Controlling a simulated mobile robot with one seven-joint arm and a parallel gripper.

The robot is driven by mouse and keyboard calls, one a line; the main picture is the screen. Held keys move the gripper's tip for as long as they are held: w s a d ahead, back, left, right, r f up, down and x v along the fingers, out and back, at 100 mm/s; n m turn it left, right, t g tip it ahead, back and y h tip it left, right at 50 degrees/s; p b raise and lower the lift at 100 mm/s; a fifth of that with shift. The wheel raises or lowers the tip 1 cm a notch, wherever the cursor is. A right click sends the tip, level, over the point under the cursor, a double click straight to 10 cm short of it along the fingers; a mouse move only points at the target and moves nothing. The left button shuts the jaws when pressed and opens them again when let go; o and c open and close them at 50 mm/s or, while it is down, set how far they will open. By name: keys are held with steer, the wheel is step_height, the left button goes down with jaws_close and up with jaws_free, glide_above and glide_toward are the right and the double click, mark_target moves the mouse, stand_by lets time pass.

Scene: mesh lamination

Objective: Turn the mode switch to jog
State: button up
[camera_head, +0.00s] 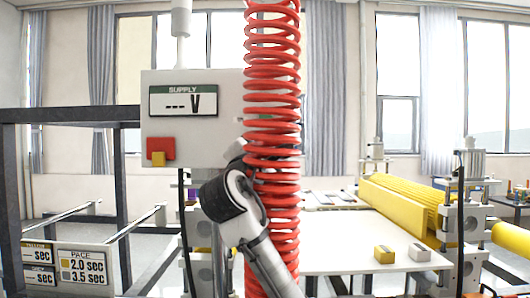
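A pale control box (212,135) hangs from a post at centre left. Its display reads "SUPPLY" (184,101) with dashes and a V. A red square with a small yellow piece (160,152) sits at the box's lower left; I cannot tell whether this is the mode switch. No switch labelled jog shows. My arm rises from the bottom centre to the box's lower right edge, where a red coil hides its end. My gripper cannot be seen.
The red coiled hose (272,110) hangs in front of the box's right side. A dark frame (120,200) and a pace sign (83,267) stand left. At right are a white table (345,255), a yellow block (384,254), a light block (419,252) and yellow rollers (405,205).

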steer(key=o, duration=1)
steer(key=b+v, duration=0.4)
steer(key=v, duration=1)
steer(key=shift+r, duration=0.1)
